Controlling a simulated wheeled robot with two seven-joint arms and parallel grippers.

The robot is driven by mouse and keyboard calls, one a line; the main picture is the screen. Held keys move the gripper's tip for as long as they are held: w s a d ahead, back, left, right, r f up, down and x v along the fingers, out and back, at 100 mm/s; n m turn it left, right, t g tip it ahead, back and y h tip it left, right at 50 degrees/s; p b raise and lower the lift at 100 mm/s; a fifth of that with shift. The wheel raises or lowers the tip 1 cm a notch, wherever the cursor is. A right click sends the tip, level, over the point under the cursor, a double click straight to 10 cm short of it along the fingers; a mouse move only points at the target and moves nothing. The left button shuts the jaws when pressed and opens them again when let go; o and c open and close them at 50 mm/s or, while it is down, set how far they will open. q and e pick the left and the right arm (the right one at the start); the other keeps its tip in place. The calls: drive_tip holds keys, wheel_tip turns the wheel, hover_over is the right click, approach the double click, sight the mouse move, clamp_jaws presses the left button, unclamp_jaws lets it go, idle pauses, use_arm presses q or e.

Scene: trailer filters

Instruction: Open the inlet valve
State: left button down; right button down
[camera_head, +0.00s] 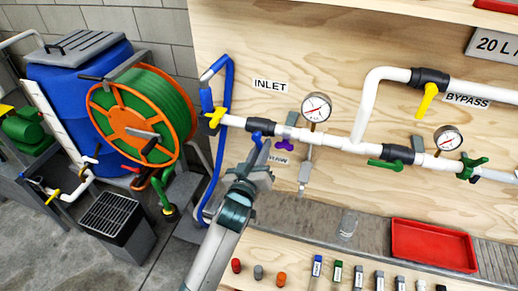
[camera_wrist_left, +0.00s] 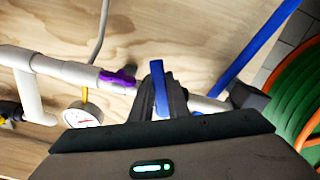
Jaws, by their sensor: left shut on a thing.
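The inlet valve is a black body (camera_head: 261,126) in the white pipe, below and left of the INLET label (camera_head: 270,86). Its blue lever (camera_head: 257,140) points down, across the pipe's line. My left gripper (camera_head: 258,163) reaches up from below and is shut on this lever. In the left wrist view the blue lever (camera_wrist_left: 161,88) stands between the dark fingers of my left gripper (camera_wrist_left: 160,100). The fingers hide part of the valve. My right gripper is not in view.
A purple handle (camera_head: 284,144) sits close right of my gripper, below a pressure gauge (camera_head: 316,107). A blue hose (camera_head: 222,165) hangs at the left. A yellow bypass lever (camera_head: 426,100) and green lever (camera_head: 385,165) are further right. A red tray (camera_head: 433,246) lies on the bench.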

use_arm(q)
drive_tip(key=shift+s+d+r+n, duration=0.1)
drive_tip(key=shift+d+r+n, duration=0.05)
drive_tip(key=shift+n, duration=0.4)
drive_tip(key=shift+d+r+n, duration=0.1)
drive_tip(key=shift+d+n, duration=0.05)
drive_tip(key=shift+n, duration=0.4)
drive_tip(key=c, duration=1.7)
unclamp_jaws()
drive_tip(key=shift+f, duration=0.1)
